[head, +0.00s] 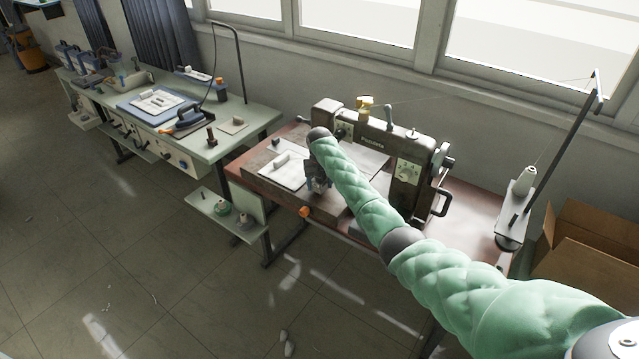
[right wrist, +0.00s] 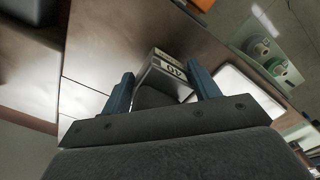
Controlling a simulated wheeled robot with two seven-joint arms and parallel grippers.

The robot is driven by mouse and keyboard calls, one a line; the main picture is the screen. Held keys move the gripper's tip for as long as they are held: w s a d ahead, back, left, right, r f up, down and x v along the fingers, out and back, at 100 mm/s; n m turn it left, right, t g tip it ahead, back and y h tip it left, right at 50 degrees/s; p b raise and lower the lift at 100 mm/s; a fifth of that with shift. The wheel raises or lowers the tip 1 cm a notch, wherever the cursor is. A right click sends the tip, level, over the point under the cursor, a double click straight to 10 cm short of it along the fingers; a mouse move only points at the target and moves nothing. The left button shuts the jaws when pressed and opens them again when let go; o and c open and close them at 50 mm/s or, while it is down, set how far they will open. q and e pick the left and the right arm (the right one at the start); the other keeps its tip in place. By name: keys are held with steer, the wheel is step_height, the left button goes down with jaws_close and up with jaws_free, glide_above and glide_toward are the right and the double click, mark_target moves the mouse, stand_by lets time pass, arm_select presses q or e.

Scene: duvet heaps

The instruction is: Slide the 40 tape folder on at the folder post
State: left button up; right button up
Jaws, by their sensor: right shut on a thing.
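The 40 tape folder (right wrist: 165,75), a small dark block with a pale label reading 40, sits between the blue fingers of my right gripper (right wrist: 160,92) in the right wrist view. The gripper is shut on it. In the head view my right gripper (head: 318,182) is low over the sewing machine's bed, at the left of the machine (head: 385,140). The folder is hidden there by my arm and gripper. I cannot make out the folder post, nor whether the folder touches anything. My left gripper is not in view.
A white tray (head: 280,168) lies on the machine table left of my gripper. A green side bench (head: 235,135) with tools stands further left. A thread stand (head: 520,195) and an open cardboard box (head: 590,235) are at the right. An orange knob (head: 304,212) is on the table's front edge.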

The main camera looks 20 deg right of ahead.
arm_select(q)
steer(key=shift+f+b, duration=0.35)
arm_select(e)
steer(key=shift+f, duration=0.75)
steer(key=o, duration=1.2)
steer(key=shift+r, duration=0.25)
step_height(320, 180, up, 6)
steer(key=b, duration=0.3)
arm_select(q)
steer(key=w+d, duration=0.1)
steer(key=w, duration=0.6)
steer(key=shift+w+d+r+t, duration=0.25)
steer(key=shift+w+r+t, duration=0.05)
arm_select(e)
steer(key=shift+r, duration=0.65)
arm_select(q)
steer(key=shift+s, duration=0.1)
